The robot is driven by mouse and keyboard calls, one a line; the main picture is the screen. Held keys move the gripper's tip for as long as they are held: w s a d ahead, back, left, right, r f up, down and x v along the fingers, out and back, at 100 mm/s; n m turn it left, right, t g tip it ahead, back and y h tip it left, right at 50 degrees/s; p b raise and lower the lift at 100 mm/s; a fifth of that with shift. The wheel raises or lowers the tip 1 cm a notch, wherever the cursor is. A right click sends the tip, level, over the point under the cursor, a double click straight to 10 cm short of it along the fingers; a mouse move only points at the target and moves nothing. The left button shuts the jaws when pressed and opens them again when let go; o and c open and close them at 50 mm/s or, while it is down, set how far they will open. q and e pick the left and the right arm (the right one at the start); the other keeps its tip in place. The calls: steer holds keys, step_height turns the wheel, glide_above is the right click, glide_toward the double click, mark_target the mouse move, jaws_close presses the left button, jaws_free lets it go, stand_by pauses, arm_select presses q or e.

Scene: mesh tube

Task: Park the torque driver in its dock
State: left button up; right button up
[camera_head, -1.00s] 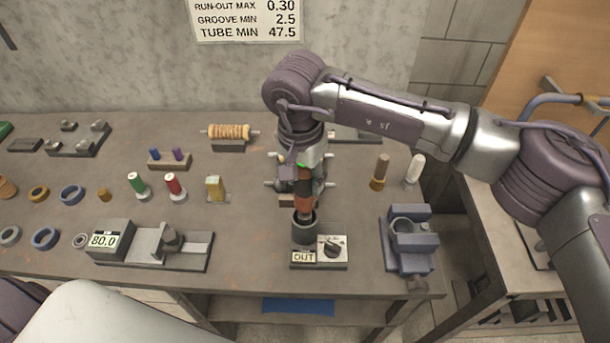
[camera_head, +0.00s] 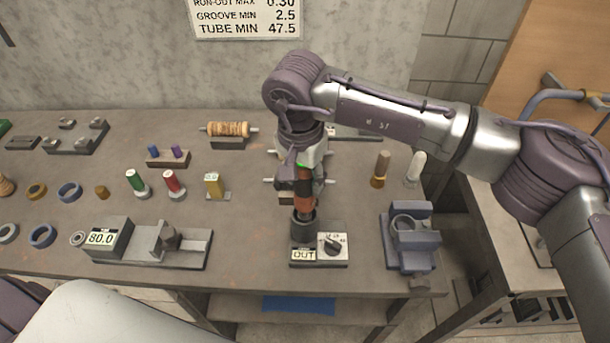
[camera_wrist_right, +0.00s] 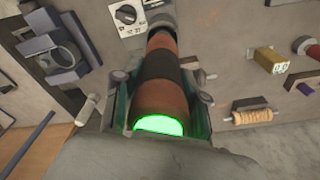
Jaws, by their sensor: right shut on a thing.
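The torque driver (camera_head: 304,204) is orange with a dark band and stands upright, nose down. Its dock (camera_head: 340,262) is a small base with an OUT display, a dial and a dark round cup (camera_head: 303,228). The driver's lower end is at the cup's mouth and seems partly inside; how deep is hidden. My right gripper (camera_head: 304,181) is shut on the driver's upper body from above. In the right wrist view the driver (camera_wrist_right: 158,82) lies between the fingers, its near end glowing green, with the dock's dial (camera_wrist_right: 127,14) beyond. My left gripper is not in view.
A blue-grey fixture (camera_head: 408,250) stands right of the dock. A gauge showing 80.0 (camera_head: 103,239) stands to the left. The bench's front edge lies close before the dock.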

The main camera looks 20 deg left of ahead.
steer(key=shift+f+b, duration=2.3)
steer(key=shift+b, duration=0.05)
stand_by(1.8)
steer(key=o, duration=1.3)
steer(key=shift+o, duration=0.2)
steer(key=r, duration=0.4)
steer(key=s+r, duration=0.1)
steer(key=r, duration=0.7)
steer(key=shift+s+a, duration=0.15)
